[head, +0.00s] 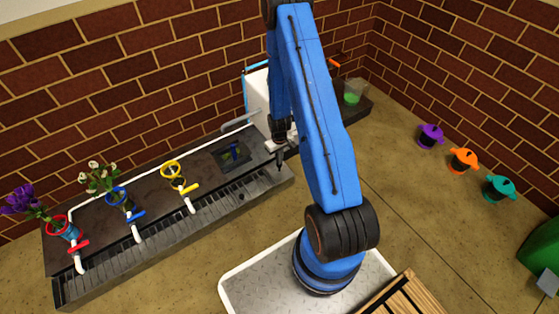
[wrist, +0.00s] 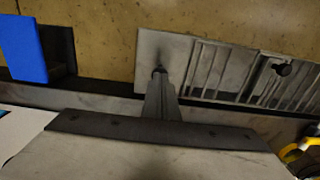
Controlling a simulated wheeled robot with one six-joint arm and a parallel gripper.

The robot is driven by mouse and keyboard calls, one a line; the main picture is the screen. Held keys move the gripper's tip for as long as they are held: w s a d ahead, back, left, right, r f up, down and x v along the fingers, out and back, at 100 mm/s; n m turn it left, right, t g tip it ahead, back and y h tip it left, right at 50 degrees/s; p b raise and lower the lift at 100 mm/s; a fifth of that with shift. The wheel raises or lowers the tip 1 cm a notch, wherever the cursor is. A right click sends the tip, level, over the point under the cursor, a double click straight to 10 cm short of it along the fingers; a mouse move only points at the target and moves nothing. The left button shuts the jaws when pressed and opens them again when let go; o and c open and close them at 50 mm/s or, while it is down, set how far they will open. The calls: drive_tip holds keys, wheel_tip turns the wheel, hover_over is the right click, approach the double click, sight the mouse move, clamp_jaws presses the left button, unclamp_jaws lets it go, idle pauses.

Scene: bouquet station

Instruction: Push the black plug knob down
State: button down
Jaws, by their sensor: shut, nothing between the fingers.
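A small black knob (wrist: 283,68) stands on the slatted drain strip (wrist: 228,72) in the wrist view, right of my gripper. I take it to be the plug knob; I cannot pick it out clearly in the head view. My gripper (wrist: 160,73) is shut and empty, its dark tip over the plain plate at the strip's end. In the head view my gripper (head: 280,168) points down at the right end of the dark counter (head: 140,190). I cannot tell whether the tip touches the plate.
A sink (head: 232,153) lies left of my gripper. Red (head: 78,246), blue (head: 136,216) and yellow (head: 189,188) valves stand along the counter, with flowers in the red and blue rings. A green-filled beaker (head: 353,92) stands behind my arm. Purple, orange and teal pots (head: 500,187) are at right.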

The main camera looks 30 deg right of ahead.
wheel_tip(320, 180, up, 9)
idle(0.7)
idle(0.3)
drive_tip(key=s+a+r+t, duration=0.1)
drive_tip(key=s+a+r, duration=0.15)
drive_tip(key=r, duration=0.85)
drive_tip(key=s+a+r, duration=0.1)
drive_tip(key=a+r, duration=0.2)
drive_tip(key=r, duration=0.7)
drive_tip(key=s+a+r+t, duration=0.1)
drive_tip(key=s+a+r, duration=0.15)
drive_tip(key=r, duration=0.85)
drive_tip(key=s+a+r+t, duration=0.1)
drive_tip(key=s+a+r, duration=0.3)
drive_tip(key=s+r, duration=0.4)
drive_tip(key=s+a+r+t, duration=0.1)
drive_tip(key=s+a+r, duration=0.2)
drive_tip(key=s+r, duration=0.6)
drive_tip(key=s, duration=0.7)
drive_tip(key=shift+a+t, duration=0.4)
drive_tip(key=shift+s, duration=0.1)
idle(0.5)
